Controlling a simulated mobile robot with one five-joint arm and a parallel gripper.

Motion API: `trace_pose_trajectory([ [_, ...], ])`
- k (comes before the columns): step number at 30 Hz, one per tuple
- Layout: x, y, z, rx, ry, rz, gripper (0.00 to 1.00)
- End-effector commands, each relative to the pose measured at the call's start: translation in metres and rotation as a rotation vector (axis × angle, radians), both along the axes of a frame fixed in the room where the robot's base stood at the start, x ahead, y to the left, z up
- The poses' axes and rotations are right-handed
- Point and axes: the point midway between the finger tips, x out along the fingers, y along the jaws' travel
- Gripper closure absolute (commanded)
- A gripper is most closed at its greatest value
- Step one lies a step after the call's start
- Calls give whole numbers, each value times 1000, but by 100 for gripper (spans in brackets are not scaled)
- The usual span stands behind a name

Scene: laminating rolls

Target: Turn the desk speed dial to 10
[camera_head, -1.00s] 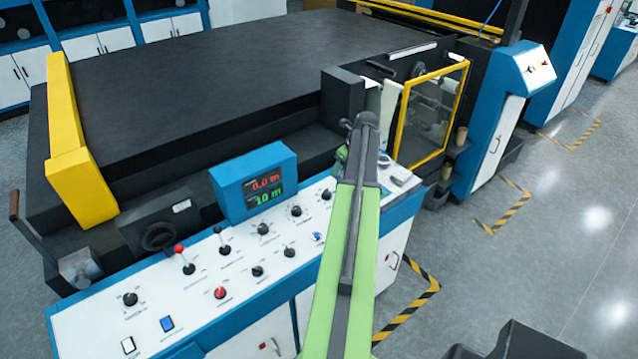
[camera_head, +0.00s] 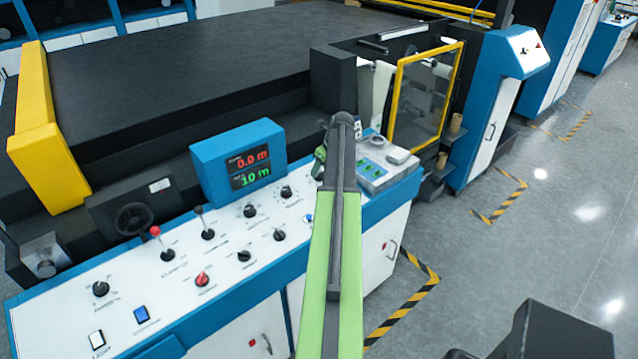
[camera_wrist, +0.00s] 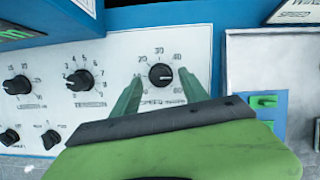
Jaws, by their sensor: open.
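The speed dial (camera_wrist: 160,75) is a round black knob on the white desk panel (camera_wrist: 115,45). In the wrist view, numbers including 20, 30 and 40 run around it, with the word SPEED below. My gripper (camera_wrist: 160,82) is open, with one green finger on each side of the knob and gaps between. I cannot tell exactly where the pointer sits. In the head view, my gripper (camera_head: 321,160) is over the panel's far right part, and my arm hides the dial.
Other black knobs (camera_wrist: 80,79) stand left of the dial. A blue display box (camera_head: 238,160) is behind the panel, reading 0.0 m in red. A grey unit with green buttons (camera_head: 385,165) lies right of my arm. A red-topped lever (camera_head: 157,233) stands further left.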

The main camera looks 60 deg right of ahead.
Motion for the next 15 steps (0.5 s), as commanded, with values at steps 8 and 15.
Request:
trace_pose_trajectory([
  [8,10,-2,-23,0,0,1,48],
  [15,10,-1,-21,-1,0,2,60],
])
